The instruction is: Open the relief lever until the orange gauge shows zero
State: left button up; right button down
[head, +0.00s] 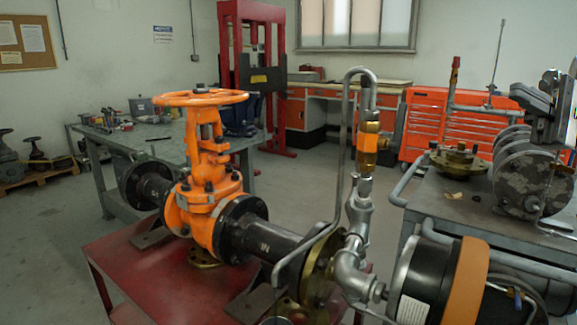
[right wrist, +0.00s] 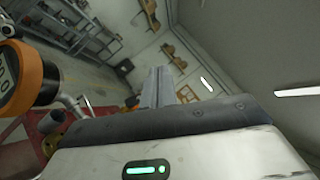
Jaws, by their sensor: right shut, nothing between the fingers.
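The orange gauge (right wrist: 32,78) stands at the left edge of the right wrist view. Its dark face is cut off and turned; part of a digital reading shows, with zeros, but I cannot read all of it. In the head view a brass and orange relief fitting (head: 368,145) stands upright on the silver pipework (head: 352,240). I cannot clearly pick out its lever. My right gripper (head: 555,105) is at the upper right of the head view, apart from the fitting. In the right wrist view its fingers (right wrist: 166,90) are shut and empty. My left gripper is not visible.
The orange gate valve (head: 205,175) with its handwheel sits on a red stand (head: 120,265). A grey cart (head: 470,215) with flanges is at the right. A green workbench (head: 155,145) and an orange tool chest (head: 445,125) stand behind. Open floor lies between them.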

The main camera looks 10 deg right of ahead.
aim_at(395, 143)
jog(key=k, duration=1.15)
